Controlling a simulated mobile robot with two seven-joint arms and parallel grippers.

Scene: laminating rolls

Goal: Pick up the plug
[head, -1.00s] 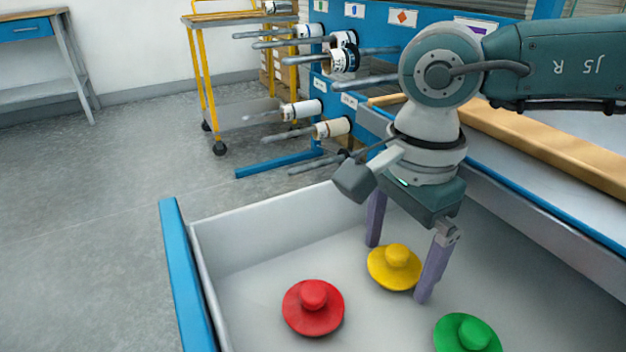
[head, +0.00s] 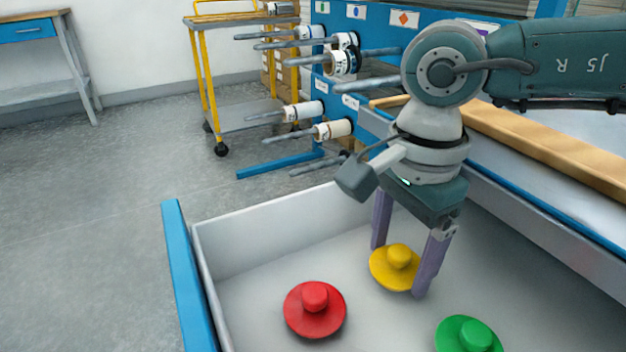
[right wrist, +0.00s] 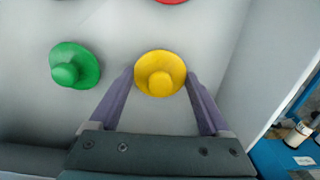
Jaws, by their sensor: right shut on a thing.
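A yellow plug (head: 391,272), a flat disc with a round knob on top, lies in the grey drawer (head: 255,250). My right gripper (head: 398,270) points down over it, shut on its disc with a purple finger at each side. In the right wrist view the yellow plug (right wrist: 159,86) sits between the two fingertips (right wrist: 160,76). It looks level and at the drawer floor; I cannot tell any gap below it. A red plug (head: 315,310) lies to its left and a green plug (head: 470,335) to its lower right. My left gripper is not in view.
The drawer's blue front (head: 187,275) and grey walls enclose the plugs. Behind stands a blue rack with rolls on rods (head: 335,129), a yellow-framed cart (head: 240,115) and a workbench (head: 40,85). Grey floor at left is clear.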

